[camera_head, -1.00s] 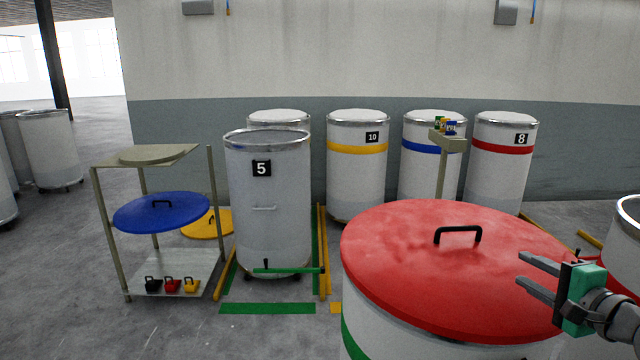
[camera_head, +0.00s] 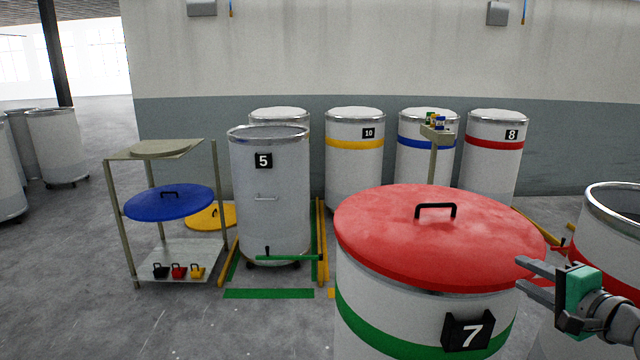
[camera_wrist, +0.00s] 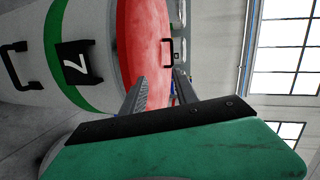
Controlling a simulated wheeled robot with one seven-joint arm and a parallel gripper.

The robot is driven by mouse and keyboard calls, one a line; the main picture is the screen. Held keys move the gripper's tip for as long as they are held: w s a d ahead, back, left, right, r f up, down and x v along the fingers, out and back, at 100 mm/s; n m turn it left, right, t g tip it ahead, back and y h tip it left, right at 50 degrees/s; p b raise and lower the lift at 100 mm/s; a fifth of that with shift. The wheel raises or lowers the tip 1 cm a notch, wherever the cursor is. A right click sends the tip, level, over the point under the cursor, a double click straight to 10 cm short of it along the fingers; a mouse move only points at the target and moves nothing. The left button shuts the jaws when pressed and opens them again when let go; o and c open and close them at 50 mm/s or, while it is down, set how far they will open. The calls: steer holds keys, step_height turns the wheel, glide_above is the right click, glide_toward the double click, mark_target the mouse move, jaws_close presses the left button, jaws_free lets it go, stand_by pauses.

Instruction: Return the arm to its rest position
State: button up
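My gripper (camera_head: 534,273) is at the right of the head view, beside the right edge of the red lid. Its two fingers are apart with nothing seen between them. In the wrist view its fingers (camera_wrist: 157,92) are also apart, pointing past the red lid (camera_wrist: 145,50). The red lid (camera_head: 400,235) with a black handle lies on the can numbered 7 (camera_head: 400,325), which has a green band. Whether a fingertip touches the lid I cannot tell.
Can 5 (camera_head: 270,200) stands left of centre, beside a rack (camera_head: 180,270) with a blue lid (camera_head: 168,202). Several banded cans (camera_head: 355,175) line the wall. An open can (camera_head: 612,225) stands close behind my gripper at the right. Floor at the front left is clear.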

steer(key=s+d+f+n+g+h, duration=0.1)
steer(key=s+d+f+n+g, duration=0.2)
steer(key=f, duration=0.5)
steer(key=s+d+f+n+g+h, duration=0.1)
steer(key=s+d+f+g, duration=0.2)
steer(key=f, duration=0.5)
steer(key=s+a+f+g, duration=0.2)
steer(key=s+f+g, duration=0.15)
steer(key=s, duration=0.25)
steer(key=s+a+f+g, duration=0.2)
steer(key=s+a+f, duration=0.1)
steer(key=s+f, duration=0.25)
steer(key=s+a+n+g, duration=0.2)
steer(key=a+g, duration=0.1)
steer(key=a, duration=0.5)
steer(key=w+a+r+n+t, duration=0.1)
steer(key=w+a+n, duration=0.3)
steer(key=a, duration=0.6)
steer(key=w+a+r+n+t, duration=0.1)
steer(key=w+a+r+n, duration=0.3)
steer(key=a, duration=0.6)
steer(key=shift+a+r+n, duration=0.2)
steer(key=shift+a+n, duration=0.1)
steer(key=shift+n, duration=0.3)
steer(key=shift+t, duration=0.25)
